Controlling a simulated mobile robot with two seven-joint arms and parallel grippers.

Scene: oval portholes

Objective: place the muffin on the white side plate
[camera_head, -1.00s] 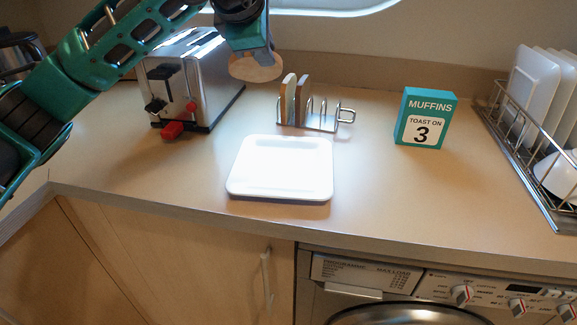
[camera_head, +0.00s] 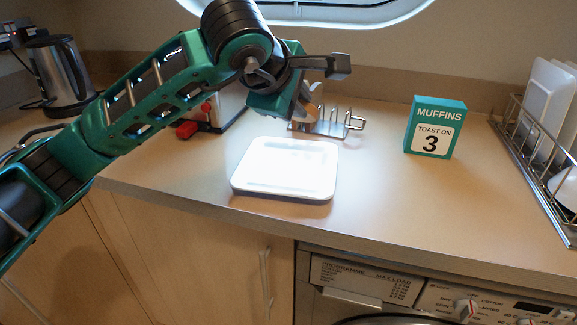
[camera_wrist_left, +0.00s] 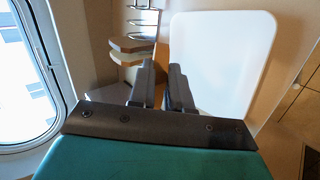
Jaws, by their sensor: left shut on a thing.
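My left gripper (camera_head: 303,108) hangs above the counter just behind the white side plate, pointing down. It is shut on the muffin, which is mostly hidden behind the fingers in the head view. In the left wrist view the gripper's two dark fingers (camera_wrist_left: 164,88) sit close together, with a thin orange-brown strip of the muffin (camera_wrist_left: 162,57) showing between them. The square white side plate (camera_head: 285,190) lies flat and empty on the counter; it also fills the right of the left wrist view (camera_wrist_left: 220,60). My right gripper is not in view.
A wire toast rack (camera_head: 340,125) with slices stands behind the plate. The toaster (camera_head: 225,108) is partly hidden behind my arm. A teal muffins box (camera_head: 435,127) and a dish rack (camera_head: 535,150) stand to the right. The counter between plate and box is clear.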

